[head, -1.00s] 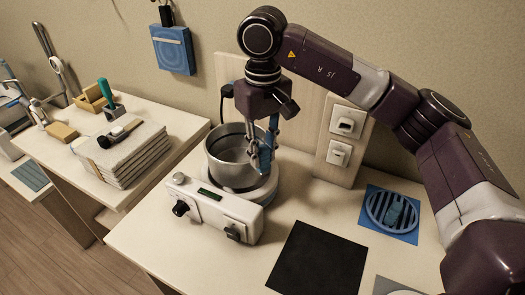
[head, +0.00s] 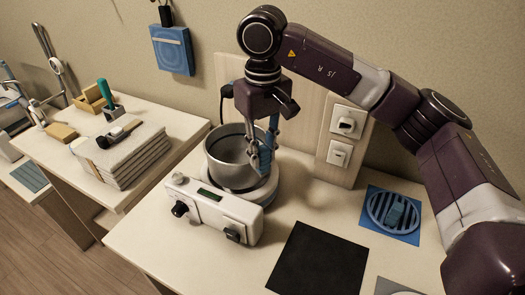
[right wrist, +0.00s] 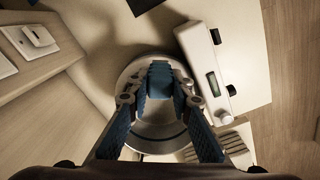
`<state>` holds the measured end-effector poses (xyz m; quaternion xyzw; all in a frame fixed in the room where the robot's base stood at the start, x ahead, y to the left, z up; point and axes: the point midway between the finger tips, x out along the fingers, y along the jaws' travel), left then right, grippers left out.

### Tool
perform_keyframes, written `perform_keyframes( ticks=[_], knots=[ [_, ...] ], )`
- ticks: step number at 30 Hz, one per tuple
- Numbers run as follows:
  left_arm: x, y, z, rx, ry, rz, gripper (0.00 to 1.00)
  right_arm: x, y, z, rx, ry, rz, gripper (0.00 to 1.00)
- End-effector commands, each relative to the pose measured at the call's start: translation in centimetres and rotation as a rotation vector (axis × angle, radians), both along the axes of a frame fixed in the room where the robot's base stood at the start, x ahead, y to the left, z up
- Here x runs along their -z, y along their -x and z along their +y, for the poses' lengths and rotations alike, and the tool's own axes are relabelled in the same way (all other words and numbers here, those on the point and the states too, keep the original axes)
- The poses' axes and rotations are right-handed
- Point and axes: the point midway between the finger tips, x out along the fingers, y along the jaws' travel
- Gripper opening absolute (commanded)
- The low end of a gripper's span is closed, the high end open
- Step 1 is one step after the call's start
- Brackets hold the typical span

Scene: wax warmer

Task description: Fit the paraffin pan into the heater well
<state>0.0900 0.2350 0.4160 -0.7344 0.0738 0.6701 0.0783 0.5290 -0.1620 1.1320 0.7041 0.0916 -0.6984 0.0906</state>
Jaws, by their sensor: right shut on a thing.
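The paraffin pan (head: 229,170) is a round grey metal pot, and it also shows below the fingers in the right wrist view (right wrist: 158,132). It is at the round ring of the white heater (head: 210,205), behind the control box. I cannot tell whether it is fully down in the well, whose inside is hidden by the pan. My right gripper (head: 264,152) points down at the pan's right side. It is shut on the pan there, with blue finger pads at the rim. In the right wrist view, the gripper (right wrist: 160,85) is over the pan's edge. My left gripper is not in view.
A black mat (head: 318,260) lies in front right of the heater. A round slatted grate (head: 392,210) lies on a blue mat to the right. Wall sockets (head: 345,138) are close behind. A left table holds stacked towels (head: 122,155).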

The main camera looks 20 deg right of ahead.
Motion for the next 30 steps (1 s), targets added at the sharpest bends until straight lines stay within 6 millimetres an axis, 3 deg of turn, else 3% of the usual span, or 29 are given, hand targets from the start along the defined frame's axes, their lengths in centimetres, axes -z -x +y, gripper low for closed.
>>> perform_keyframes(
  ticks=[30],
  knots=[
    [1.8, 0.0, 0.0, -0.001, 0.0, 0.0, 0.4, 2.1, 0.0, 0.0, 0.0, -0.001, -0.002, 0.0]
  ],
)
